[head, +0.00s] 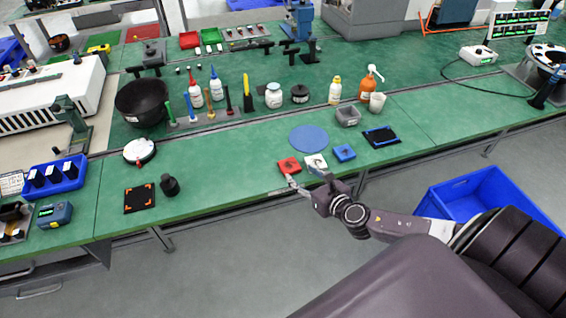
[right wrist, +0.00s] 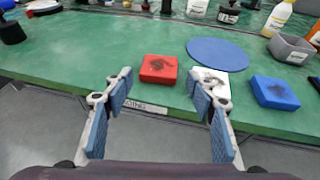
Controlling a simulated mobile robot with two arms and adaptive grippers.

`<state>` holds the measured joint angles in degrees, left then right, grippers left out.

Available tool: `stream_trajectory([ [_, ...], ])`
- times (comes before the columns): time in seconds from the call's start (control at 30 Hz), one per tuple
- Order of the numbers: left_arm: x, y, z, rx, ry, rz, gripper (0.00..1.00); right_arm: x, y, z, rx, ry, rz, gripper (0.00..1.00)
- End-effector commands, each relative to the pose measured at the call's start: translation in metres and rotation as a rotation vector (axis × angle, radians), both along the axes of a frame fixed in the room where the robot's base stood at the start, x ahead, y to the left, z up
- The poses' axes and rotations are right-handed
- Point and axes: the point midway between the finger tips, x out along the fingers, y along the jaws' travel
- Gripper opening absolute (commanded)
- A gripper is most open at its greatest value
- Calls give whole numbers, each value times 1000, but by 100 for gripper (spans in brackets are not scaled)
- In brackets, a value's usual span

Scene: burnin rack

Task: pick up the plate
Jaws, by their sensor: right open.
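A flat round blue plate-like disc (head: 309,138) lies on the green bench; it also shows in the right wrist view (right wrist: 217,51). In front of it, near the bench's front edge, sit three small square pieces: a red one (head: 289,166), a white one (head: 314,161) and a blue one (head: 344,152). My right gripper (head: 305,176) is open and empty at the front edge. In the right wrist view, the red piece (right wrist: 159,68) shows between and beyond its fingers, and the right finger partly covers the white piece (right wrist: 212,81). My left gripper is not in view.
A black tray with blue edges (head: 381,137) and a grey bin (head: 347,116) lie right of the disc. Bottles, including an orange pump bottle (head: 366,87), stand behind. A blue crate (head: 478,196) is on the floor at right.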

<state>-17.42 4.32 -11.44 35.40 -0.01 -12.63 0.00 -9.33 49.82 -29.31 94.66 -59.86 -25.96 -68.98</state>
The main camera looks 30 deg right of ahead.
Motion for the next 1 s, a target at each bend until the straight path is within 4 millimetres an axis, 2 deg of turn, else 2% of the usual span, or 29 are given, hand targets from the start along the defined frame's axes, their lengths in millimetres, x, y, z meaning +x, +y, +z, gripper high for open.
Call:
stream_trajectory([
  [0.17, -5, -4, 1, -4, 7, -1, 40, 16, 0, -6, 5, 0, -3, 52],
  [0.6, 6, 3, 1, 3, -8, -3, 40, 61, -2, -23, 9, 1, -4, 52],
  [0.93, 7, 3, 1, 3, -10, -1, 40, 66, -2, -25, 7, 3, -4, 52],
  [1.0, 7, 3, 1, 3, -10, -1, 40, 65, -2, -25, 8, 3, -4, 45],
])
